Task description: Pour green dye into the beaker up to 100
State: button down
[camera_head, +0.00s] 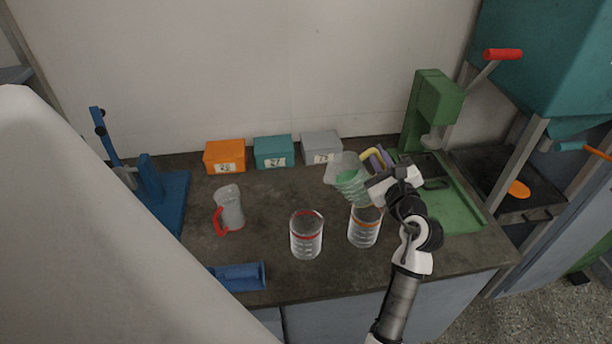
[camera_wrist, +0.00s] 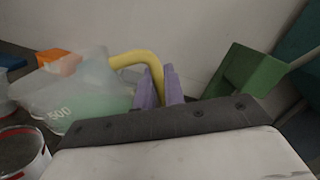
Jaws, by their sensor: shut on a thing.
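A clear jug (camera_head: 346,180) with green dye in it is held above the bench by its yellow handle (camera_wrist: 140,62). My gripper (camera_head: 378,158) has its purple fingers shut on that handle; they also show in the wrist view (camera_wrist: 160,88). The jug looks a little tilted to the left in the head view, and a 500 mark shows on it in the wrist view. A clear beaker with an orange band (camera_head: 364,230) stands just below and in front of it. A clear beaker with a red band (camera_head: 306,238) stands further left. Both beakers look empty.
A clear jug with a red handle (camera_head: 229,208) stands at left. Orange (camera_head: 224,157), teal (camera_head: 273,152) and grey (camera_head: 321,148) boxes line the wall.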

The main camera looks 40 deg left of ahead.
aim_at(366, 156)
jog(key=shift+s+a+r+n, duration=0.2)
jog(key=shift+s+a+n, duration=0.1)
jog(key=shift+s+n, duration=0.25)
jog(key=shift+s+r+n, duration=0.15)
jog(key=shift+r+n, duration=0.1)
jog(key=shift+s+a+r+n+y, duration=0.15)
jog(key=shift+s+r+n, duration=0.1)
jog(key=shift+r+n, duration=0.15)
jog(key=shift+s+a+r+n+y, duration=0.1)
jog(key=shift+s+r+n+y, duration=0.1)
jog(key=shift+r+n, duration=0.2)
jog(key=shift+s+a+n+g+b, duration=0.3)
jog(key=shift+s+n+b, duration=0.2)
jog(key=shift+n+b, duration=0.7)
dwell(1.5)
jog(key=shift+s+f+b, duration=0.15)
jog(key=shift+b, duration=0.65)
dwell(0.4)
